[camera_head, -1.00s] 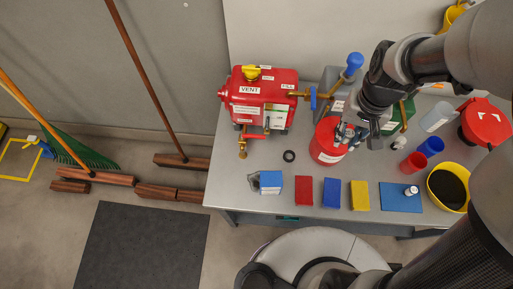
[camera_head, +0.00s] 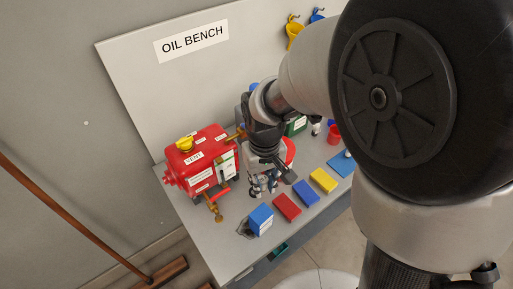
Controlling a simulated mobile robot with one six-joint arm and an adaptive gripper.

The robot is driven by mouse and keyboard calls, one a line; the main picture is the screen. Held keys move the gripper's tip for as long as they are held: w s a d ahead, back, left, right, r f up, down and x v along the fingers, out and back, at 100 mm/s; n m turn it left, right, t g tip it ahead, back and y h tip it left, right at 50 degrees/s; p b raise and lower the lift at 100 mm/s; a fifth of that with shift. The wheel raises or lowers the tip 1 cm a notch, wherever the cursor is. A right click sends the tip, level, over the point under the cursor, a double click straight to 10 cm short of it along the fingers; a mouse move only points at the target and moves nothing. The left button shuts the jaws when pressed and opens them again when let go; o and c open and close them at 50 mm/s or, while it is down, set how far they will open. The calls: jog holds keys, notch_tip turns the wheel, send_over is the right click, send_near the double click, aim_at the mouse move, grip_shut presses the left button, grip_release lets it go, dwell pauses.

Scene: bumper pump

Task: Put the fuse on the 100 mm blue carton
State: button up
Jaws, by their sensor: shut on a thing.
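A blue carton (camera_head: 261,219) with a pale label on its front stands upright near the bench's front left, its top bare. My gripper (camera_head: 264,185) is above the bench, behind and a little above the carton in the picture. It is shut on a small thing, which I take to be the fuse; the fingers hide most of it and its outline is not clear. The held thing appears clear of the carton.
A red tank (camera_head: 200,160) with a brass tap stands left of my gripper. Flat red (camera_head: 286,207), blue (camera_head: 305,193) and yellow (camera_head: 323,180) blocks lie right of the carton. A red can (camera_head: 290,150) is partly hidden behind my gripper. The bench (camera_head: 228,262) is bare at front left.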

aim_at(261, 213)
notch_tip(261, 213, down, 15)
jog(key=b, duration=0.3)
jog(key=shift+f+b, duration=0.2)
jog(key=shift+b, duration=0.1)
jog(key=shift+f, duration=0.2)
jog(key=o, duration=0.9)
jog(key=shift+r, duration=0.1)
